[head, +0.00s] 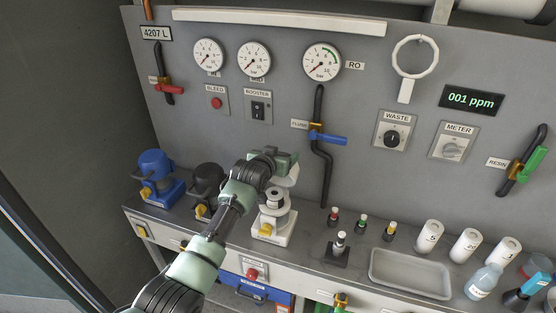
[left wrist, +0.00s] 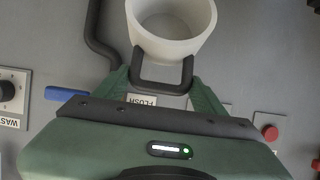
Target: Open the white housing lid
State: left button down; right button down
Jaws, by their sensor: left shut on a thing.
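The white housing (head: 276,222) stands on the bench, with a yellow part low on its front. Its top is uncovered and shows a pale round piece with a dark centre. My left gripper (head: 283,160) is above the housing. In the left wrist view the gripper's green fingers (left wrist: 165,82) are shut on the dark handle of the white lid (left wrist: 150,42), a hollow cup shape whose open inside shows. In the head view the lid (head: 290,177) is partly hidden by the gripper, apart from the housing's body. Whether a hinge joins them is hidden. My right gripper is not in view.
A blue housing (head: 155,172) and a black housing (head: 207,178) stand to the left. Small bottles, a shallow grey tray (head: 410,274) and white cartridges (head: 466,246) are to the right. Behind is a grey panel with gauges and a blue-handled valve (head: 326,138).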

pick_arm(q)
jog(key=shift+w+d+r, duration=0.1)
jog(key=shift+w+r, duration=0.15)
jog(key=shift+r, duration=0.2)
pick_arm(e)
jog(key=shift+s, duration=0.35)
pick_arm(q)
jog(key=shift+c, duration=0.9)
grip_release()
jog(key=shift+s+f, duration=0.15)
jog(key=shift+f, duration=0.1)
jog(key=shift+s, duration=0.15)
jog(key=b+v, duration=0.1)
jog(key=v, duration=0.6)
jog(key=shift+s+r, duration=0.2)
jog(key=shift+r, duration=0.1)
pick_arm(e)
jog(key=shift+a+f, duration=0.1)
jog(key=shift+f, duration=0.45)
